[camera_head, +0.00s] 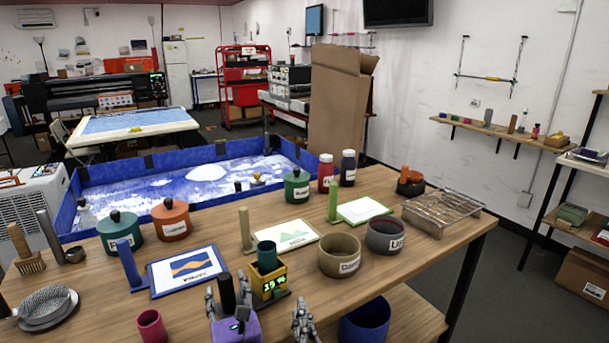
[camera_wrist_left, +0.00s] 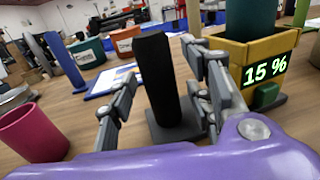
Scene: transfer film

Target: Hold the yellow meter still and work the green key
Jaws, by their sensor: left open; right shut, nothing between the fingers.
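The yellow meter (camera_head: 259,289) stands near the table's front edge with a teal cup (camera_head: 267,258) in its top. In the left wrist view the meter (camera_wrist_left: 237,52) is at the right, and its display reads 15 %. The green key (camera_wrist_left: 266,95) sits low on the meter's front, below the display. My left gripper (camera_head: 229,290) is open just left of the meter. Its fingers stand on either side of a black post (camera_wrist_left: 157,75) on a grey base, with gaps showing. My right gripper (camera_head: 302,302) is shut and empty, right of and in front of the meter.
A pink cup (camera_head: 151,327) stands left of my left gripper. A picture card (camera_head: 158,291) lies behind it. Labelled bowls (camera_head: 338,257) stand right of the meter, and lidded pots (camera_head: 118,232) stand at the back left. A blue bin (camera_head: 365,322) is below the front edge.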

